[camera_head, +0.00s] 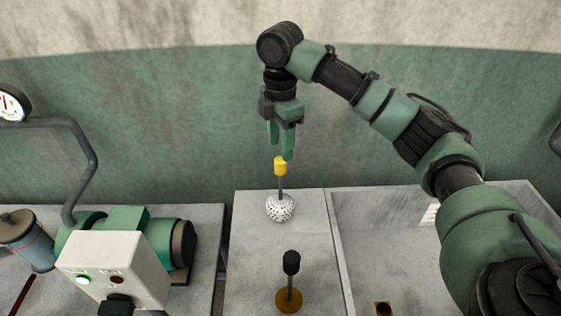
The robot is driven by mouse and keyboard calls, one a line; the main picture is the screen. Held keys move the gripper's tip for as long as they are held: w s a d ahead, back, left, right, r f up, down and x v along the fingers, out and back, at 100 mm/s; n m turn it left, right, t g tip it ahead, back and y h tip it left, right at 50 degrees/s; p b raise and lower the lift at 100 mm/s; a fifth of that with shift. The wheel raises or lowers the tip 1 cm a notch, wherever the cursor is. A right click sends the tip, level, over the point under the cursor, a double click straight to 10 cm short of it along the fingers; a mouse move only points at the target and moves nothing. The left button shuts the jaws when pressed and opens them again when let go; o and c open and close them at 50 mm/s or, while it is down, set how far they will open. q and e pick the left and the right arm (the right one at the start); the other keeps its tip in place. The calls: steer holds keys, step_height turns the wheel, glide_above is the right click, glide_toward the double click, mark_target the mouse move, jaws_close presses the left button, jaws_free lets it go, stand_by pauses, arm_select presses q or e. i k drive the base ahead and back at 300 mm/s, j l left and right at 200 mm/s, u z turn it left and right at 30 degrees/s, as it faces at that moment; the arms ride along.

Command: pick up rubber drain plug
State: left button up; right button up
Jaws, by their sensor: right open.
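The right fingertip overlaps or nearly meets that knob; contact cannot be told. My left gripper is not in view.
On the left are a green motor with a white control box (113,265), a bent pipe (84,150), a gauge (12,103) and a blue-grey canister (28,243).

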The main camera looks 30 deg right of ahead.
mark_target(289, 299)
steer(key=z, duration=0.9)
